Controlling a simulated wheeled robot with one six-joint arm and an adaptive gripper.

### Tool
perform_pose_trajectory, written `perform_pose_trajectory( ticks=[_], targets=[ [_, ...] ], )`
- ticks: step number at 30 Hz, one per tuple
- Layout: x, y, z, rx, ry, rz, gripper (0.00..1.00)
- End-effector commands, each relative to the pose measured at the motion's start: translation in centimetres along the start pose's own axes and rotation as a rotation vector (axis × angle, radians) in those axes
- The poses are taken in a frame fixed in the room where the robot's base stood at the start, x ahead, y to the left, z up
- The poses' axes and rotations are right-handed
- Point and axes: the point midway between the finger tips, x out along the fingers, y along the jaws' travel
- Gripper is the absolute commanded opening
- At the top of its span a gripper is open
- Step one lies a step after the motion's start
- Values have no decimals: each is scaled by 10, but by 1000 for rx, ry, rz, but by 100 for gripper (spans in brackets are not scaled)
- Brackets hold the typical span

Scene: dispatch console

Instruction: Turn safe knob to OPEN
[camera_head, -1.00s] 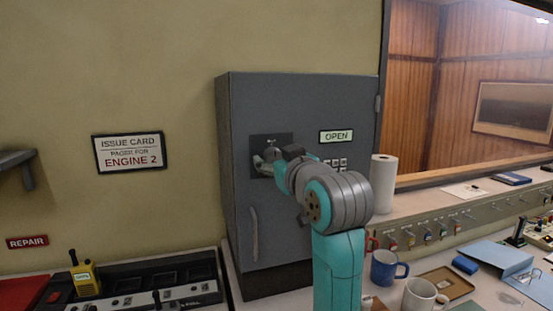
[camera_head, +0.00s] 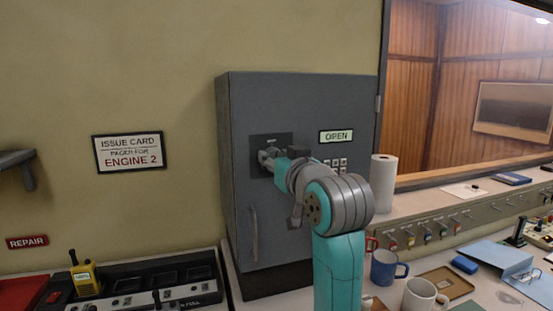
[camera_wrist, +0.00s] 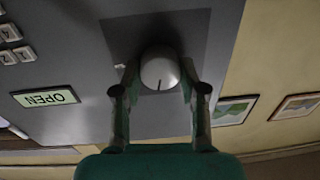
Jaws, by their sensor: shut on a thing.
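The grey safe (camera_head: 300,215) stands against the wall with its door shut. Its round silver knob (camera_wrist: 160,68) has a dark pointer line and sits on a dark square plate (camera_head: 285,141). My gripper (camera_wrist: 160,85) is shut on the knob, with one finger on each side of it in the wrist view. In the head view my gripper (camera_head: 268,157) is at the plate, and my arm partly hides the knob. A lit OPEN sign (camera_head: 336,136) is on the door right of the plate; it also shows in the wrist view (camera_wrist: 45,97).
A keypad (camera_head: 337,163) is below the sign, and a vertical handle (camera_head: 254,234) is low on the door. A paper roll (camera_head: 383,198), a blue mug (camera_head: 386,267) and a white mug (camera_head: 422,294) stand on the counter to the right.

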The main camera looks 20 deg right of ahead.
Motion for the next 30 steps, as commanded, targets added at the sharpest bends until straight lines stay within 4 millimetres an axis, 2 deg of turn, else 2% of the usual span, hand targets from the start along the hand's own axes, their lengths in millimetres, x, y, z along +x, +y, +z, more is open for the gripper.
perform_pose_trajectory(
  ticks=[30],
  targets=[
    [0, 2, 3, 956, 56, 11, 7]
  ],
)
